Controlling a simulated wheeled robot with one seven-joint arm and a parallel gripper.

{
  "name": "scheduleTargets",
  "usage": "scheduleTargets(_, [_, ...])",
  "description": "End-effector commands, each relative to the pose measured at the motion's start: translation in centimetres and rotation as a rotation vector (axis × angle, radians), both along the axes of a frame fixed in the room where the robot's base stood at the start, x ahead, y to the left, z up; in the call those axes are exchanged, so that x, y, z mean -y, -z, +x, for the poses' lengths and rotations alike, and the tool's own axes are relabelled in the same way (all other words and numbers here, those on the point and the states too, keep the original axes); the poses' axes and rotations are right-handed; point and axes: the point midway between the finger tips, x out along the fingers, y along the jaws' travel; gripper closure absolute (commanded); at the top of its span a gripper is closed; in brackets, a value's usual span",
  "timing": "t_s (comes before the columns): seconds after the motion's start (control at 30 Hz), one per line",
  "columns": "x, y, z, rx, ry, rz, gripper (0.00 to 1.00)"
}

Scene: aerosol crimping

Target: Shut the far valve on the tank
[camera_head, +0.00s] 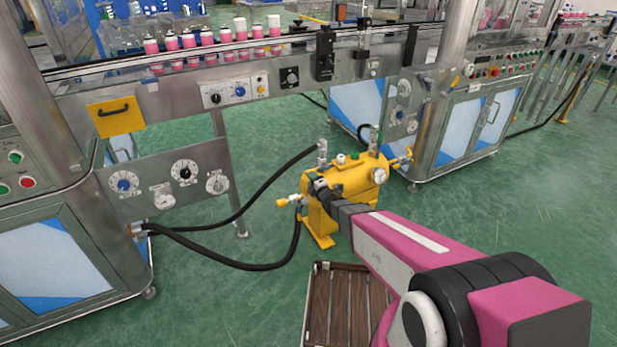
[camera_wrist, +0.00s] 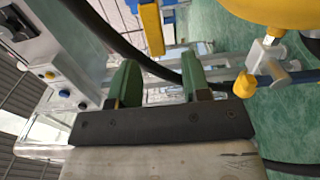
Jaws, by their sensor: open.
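The yellow tank (camera_head: 345,188) stands on the floor in front of the machine line. A fitting with a yellow knob (camera_head: 283,203) is on its left side, and another yellow-ended fitting (camera_head: 402,161) is on its right. Metal fittings (camera_head: 322,152) with hoses rise from its top. I cannot tell which is the far valve or how any valve is set. My gripper (camera_head: 320,186) is at the tank's near left. In the wrist view its green fingers (camera_wrist: 160,60) are apart with nothing held. The tank (camera_wrist: 275,10) and a yellow knob (camera_wrist: 244,85) lie to their right.
Black hoses (camera_head: 230,263) run from the left machine to the tank. One hose (camera_wrist: 125,45) passes behind my fingers in the wrist view. A wooden slatted pallet (camera_head: 338,308) lies under my arm. Green floor is free at the right.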

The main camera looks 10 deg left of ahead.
Motion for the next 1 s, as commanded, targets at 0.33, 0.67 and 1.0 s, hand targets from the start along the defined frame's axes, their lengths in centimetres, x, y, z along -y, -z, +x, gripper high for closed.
scheduleTargets(0.33, [3.2,-0.1,-4.7,0.000,0.001,-0.001,0.56])
scheduleTargets(0.67, [3.3,0.0,-4.9,0.001,0.000,-0.001,0.56])
scheduleTargets(1.0, [4.9,-0.5,-4.4,-0.078,0.057,0.018,0.56])
